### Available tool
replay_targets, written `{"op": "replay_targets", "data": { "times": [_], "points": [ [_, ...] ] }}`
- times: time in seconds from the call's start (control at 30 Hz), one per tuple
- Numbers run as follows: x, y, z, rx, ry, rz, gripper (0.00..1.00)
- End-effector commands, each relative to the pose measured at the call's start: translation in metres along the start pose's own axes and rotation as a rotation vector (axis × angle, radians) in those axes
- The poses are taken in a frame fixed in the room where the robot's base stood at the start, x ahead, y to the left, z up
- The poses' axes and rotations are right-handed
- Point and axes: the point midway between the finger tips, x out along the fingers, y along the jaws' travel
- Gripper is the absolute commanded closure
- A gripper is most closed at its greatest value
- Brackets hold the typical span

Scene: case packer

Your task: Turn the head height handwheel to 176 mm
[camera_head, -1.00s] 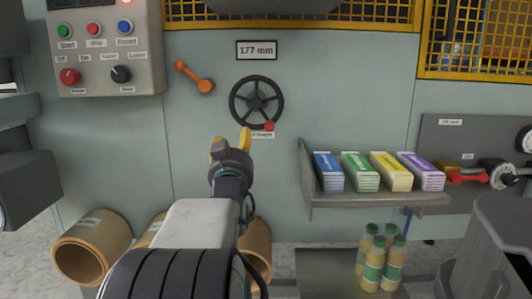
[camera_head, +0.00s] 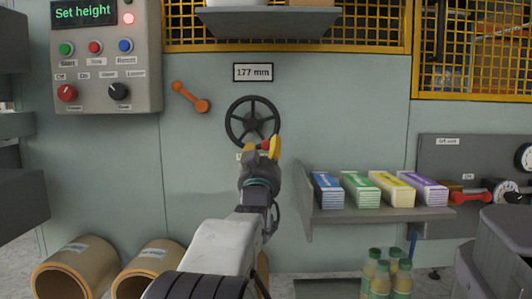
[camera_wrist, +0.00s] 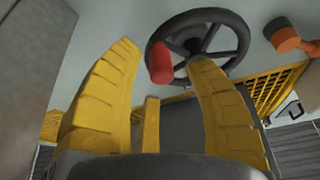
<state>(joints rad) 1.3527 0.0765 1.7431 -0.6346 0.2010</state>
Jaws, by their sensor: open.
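The black head height handwheel (camera_head: 252,121) is on the grey-green panel, under a display (camera_head: 253,72) that reads 177 mm. Its red knob (camera_head: 266,144) is at the bottom of the rim, partly hidden by my gripper. My gripper (camera_head: 262,150) has yellow fingers and is open just below the wheel. In the wrist view the wheel (camera_wrist: 236,40) shows beyond my fingers (camera_wrist: 168,70). The red knob (camera_wrist: 160,64) appears between the two fingertips, and I cannot tell whether either finger touches it.
A control box (camera_head: 105,55) with a "Set height" screen is at upper left. An orange lever (camera_head: 190,97) is left of the wheel. A shelf (camera_head: 375,216) with several coloured cartons juts out at right. Bottles (camera_head: 384,277) stand below it, and cardboard tubes (camera_head: 75,268) lie at lower left.

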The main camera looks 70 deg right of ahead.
Motion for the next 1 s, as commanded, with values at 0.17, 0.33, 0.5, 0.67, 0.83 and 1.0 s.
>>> {"op": "replay_targets", "data": {
  "times": [0.17,0.33,0.5,0.67,0.83,1.0],
  "points": [
    [0.014,0.000,0.000,0.000,0.001,0.000,0.51],
    [0.023,0.000,0.000,0.000,0.000,0.000,0.51],
    [0.027,0.000,0.000,0.000,-0.001,0.000,0.51],
    [0.028,0.000,0.000,0.000,-0.001,0.000,0.51],
    [0.028,0.000,0.000,0.000,-0.001,0.000,0.48],
    [0.027,0.000,0.000,0.000,-0.001,0.000,0.63]
  ]
}}
